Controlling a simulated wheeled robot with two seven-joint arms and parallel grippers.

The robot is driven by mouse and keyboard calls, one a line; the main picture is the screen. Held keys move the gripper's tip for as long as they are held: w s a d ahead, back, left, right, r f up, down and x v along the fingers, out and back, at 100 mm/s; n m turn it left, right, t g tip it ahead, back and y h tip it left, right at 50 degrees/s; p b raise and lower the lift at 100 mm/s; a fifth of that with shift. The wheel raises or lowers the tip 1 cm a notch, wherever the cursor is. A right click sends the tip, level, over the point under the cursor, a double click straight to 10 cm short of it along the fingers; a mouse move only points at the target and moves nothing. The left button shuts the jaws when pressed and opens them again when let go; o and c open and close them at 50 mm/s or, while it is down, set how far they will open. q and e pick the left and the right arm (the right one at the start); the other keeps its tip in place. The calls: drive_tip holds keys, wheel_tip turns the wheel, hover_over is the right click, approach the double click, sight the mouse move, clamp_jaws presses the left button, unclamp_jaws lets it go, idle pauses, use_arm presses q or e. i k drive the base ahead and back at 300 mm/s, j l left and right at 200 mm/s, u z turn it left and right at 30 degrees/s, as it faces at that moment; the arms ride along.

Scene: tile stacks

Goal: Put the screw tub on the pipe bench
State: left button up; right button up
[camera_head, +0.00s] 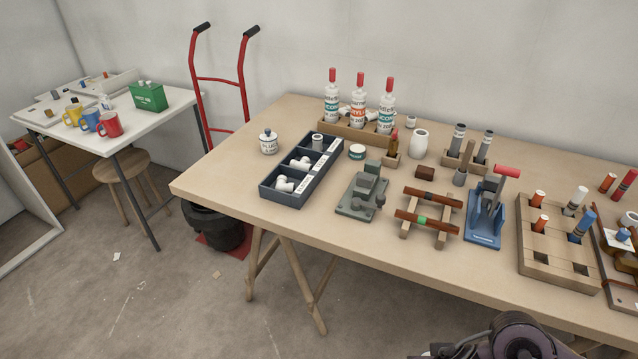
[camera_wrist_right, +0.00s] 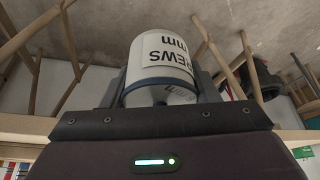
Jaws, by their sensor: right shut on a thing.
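The screw tub (camera_wrist_right: 165,62) is white with a dark blue band and black lettering reading "...EWS mm". It shows in the right wrist view, between the jaws of my right gripper (camera_wrist_right: 168,88), which is shut on it. The floor and wooden legs show behind it. The tub cannot be seen in the head view, where only a dark part of my right arm shows at the bottom edge. The pipe bench (camera_head: 225,185) is the long wooden table with pipe fittings and tools. My left gripper is not in view.
On the bench stand a dark divided tray (camera_head: 266,191) with white fittings, a lidded white jar (camera_head: 268,143), a bottle rack (camera_head: 345,130), a grey vise (camera_head: 362,195), a pipe stand (camera_head: 428,222), a blue tool (camera_head: 487,215) and a holed wooden block (camera_head: 560,262). The bench's left end and front strip are clear.

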sight(245, 145)
drive_tip(key=i+j+u, duration=0.15)
drive_tip(key=i+j, duration=0.2)
drive_tip(key=j, duration=0.25)
drive_tip(key=i+j+u, duration=0.15)
drive_tip(key=i+j, duration=0.2)
drive_tip(key=j, duration=0.25)
drive_tip(key=i+j+u, duration=0.15)
drive_tip(key=i+j, duration=0.25)
drive_tip(key=j, duration=0.15)
